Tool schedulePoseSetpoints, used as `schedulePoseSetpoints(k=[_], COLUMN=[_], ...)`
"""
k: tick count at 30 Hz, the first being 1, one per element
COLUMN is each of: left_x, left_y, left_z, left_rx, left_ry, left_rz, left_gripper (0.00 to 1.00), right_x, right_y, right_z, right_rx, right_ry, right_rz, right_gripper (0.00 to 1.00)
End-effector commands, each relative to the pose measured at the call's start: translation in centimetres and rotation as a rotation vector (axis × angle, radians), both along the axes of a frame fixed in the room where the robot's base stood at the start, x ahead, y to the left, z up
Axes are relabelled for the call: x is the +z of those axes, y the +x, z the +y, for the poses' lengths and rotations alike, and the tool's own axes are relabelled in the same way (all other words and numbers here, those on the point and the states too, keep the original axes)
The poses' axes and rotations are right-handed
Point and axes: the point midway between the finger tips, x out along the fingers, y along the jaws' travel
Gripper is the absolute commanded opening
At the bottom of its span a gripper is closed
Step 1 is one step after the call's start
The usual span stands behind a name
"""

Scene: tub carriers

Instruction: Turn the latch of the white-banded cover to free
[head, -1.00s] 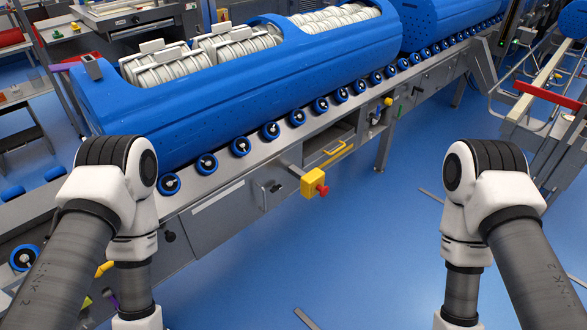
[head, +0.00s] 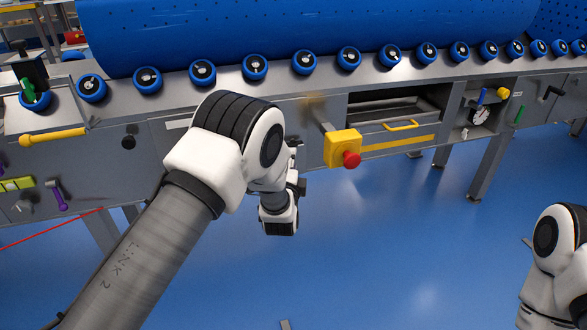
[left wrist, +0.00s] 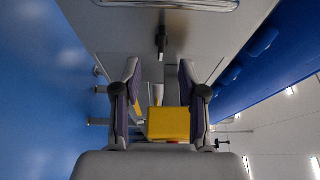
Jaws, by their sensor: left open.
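The white-banded cover (head: 178,123) is a grey front panel below the roller line, largely hidden behind my left arm in the head view. In the left wrist view a pale band (left wrist: 170,4) crosses the top edge. A dark latch (left wrist: 161,42) stands out from the grey panel there, ahead of the fingers and close to the line midway between them. My left gripper (left wrist: 160,68) is open, its two fingers apart with nothing held. In the head view its fingers are hidden or too small to tell. My right gripper is not in view.
A yellow box (head: 341,148) with a red button juts out right of my left arm; it also shows low between the fingers in the wrist view (left wrist: 168,123). Blue rollers (head: 255,67) carry a blue tub (head: 300,30) above. Blue floor (head: 400,250) in front is clear.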

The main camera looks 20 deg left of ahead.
Motion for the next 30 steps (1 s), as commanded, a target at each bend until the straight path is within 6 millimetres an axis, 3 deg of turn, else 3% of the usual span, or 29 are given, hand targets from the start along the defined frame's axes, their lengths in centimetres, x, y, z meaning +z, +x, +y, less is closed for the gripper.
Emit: schedulePoseSetpoints(k=[12,20,21,24,30], left_x=[-0.1,0.1,0.1,0.1,0.1], left_y=[6.6,7.2,7.2,7.1,7.1], left_z=[1.4,1.5,1.5,1.5,1.5], left_rx=[0.000,-0.001,-0.001,0.000,0.000], left_ry=[-0.002,-0.001,-0.001,-0.001,-0.002], left_rz=[0.003,0.005,0.005,0.005,0.005], left_gripper=[0.42,0.42,0.38,0.03,0.00], right_x=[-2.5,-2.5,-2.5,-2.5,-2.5], right_y=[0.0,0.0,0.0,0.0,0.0], right_z=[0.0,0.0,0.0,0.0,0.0], right_rx=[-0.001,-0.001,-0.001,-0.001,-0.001], right_ry=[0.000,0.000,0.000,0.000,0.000], right_rz=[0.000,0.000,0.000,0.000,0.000], right_gripper=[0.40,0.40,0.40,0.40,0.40])
